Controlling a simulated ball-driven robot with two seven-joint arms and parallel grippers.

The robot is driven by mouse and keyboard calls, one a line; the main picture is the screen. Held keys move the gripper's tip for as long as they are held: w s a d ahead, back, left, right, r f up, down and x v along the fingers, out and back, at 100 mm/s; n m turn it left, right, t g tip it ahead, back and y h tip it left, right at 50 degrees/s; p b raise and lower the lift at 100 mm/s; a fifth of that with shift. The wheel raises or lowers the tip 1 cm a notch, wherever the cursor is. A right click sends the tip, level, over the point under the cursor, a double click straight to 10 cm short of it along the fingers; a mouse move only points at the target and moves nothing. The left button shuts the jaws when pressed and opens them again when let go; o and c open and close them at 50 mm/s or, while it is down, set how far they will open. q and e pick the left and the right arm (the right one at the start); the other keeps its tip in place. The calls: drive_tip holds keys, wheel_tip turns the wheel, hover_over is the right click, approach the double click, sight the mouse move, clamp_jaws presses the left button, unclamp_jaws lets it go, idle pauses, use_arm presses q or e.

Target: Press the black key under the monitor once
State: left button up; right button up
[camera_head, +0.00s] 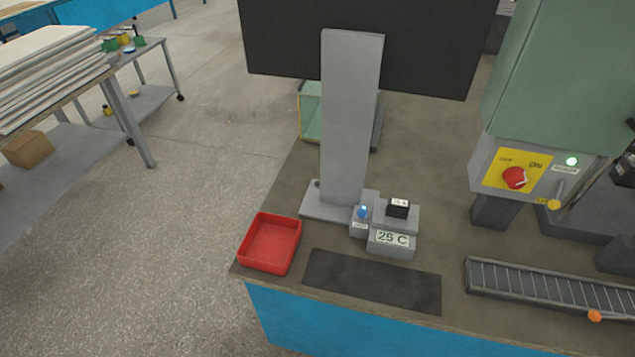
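The dark monitor (370,45) stands at the top centre on a tall grey stand (350,120). At the foot of the stand is a small grey unit with a plate reading about "25 C" (392,237). On top of that unit sits a small black block (398,211) with a white marked top, which seems to be the black key. Directly left of it is a blue button (363,211) on a grey base with a small label. Neither of my grippers shows in this view.
A red tray (270,243) stands at the bench's front left corner. A dark mat (372,281) lies in front of the unit. At right are a roller track (550,289) and a green machine (560,75) with a red switch (515,178) and a lit green lamp (571,161).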

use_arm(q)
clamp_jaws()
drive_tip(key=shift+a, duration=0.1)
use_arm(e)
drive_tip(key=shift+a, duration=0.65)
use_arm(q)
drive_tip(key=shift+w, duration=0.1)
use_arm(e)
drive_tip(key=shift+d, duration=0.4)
